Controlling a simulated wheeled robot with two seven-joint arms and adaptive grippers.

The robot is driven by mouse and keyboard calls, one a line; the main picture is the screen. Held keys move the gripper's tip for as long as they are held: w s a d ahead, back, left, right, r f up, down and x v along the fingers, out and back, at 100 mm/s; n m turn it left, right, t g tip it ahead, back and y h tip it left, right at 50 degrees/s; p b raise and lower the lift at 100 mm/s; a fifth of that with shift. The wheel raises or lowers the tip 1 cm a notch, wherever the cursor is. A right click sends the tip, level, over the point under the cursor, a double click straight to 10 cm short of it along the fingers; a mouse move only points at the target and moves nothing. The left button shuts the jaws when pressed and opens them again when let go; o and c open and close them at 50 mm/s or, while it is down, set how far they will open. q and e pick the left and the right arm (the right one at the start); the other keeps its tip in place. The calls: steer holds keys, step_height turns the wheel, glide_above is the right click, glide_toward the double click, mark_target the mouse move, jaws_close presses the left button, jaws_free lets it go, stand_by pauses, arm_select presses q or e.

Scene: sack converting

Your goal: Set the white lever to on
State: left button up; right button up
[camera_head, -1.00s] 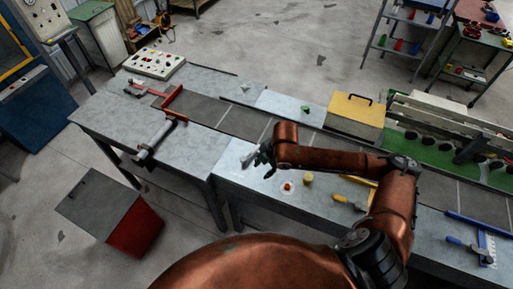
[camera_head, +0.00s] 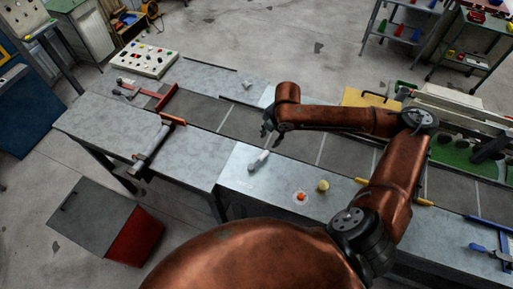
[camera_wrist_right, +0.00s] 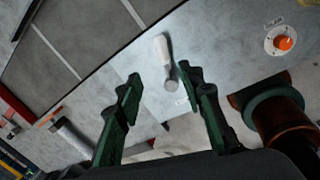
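The white lever (camera_head: 259,160) is on the pale metal table top (camera_head: 240,195). In the right wrist view the white lever (camera_wrist_right: 164,58) has a pale handle running from a round grey pivot toward the top of the picture. My right gripper (camera_head: 268,129) is beside the lever in the head view. In the right wrist view my right gripper (camera_wrist_right: 165,84) has its two dark green fingers apart, with the lever showing between them. I see no contact, and the height above the lever is hard to tell. My left gripper is out of view.
A grey roller (camera_head: 150,150) and red bracket (camera_head: 172,98) are to the left. A button panel (camera_head: 142,58) stands at the back left.

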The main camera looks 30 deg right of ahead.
steer(key=f+b, duration=0.1)
steer(key=f, duration=0.1)
steer(key=b, duration=0.5)
glide_above(264, 154)
steer(key=s, duration=0.1)
step_height(264, 154, down, 8)
steer(key=shift+d+r, duration=0.15)
steer(key=f, duration=0.3)
steer(key=shift+w+f, duration=0.25)
steer(key=shift+w, duration=0.05)
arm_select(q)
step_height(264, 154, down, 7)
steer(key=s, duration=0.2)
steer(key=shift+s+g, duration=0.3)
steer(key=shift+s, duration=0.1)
arm_select(e)
steer(key=shift+w+f, duration=0.1)
steer(key=shift+f, duration=0.5)
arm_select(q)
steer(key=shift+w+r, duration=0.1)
arm_select(e)
steer(key=shift+c, duration=0.5)
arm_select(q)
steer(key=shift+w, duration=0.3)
arm_select(e)
jaws_close()
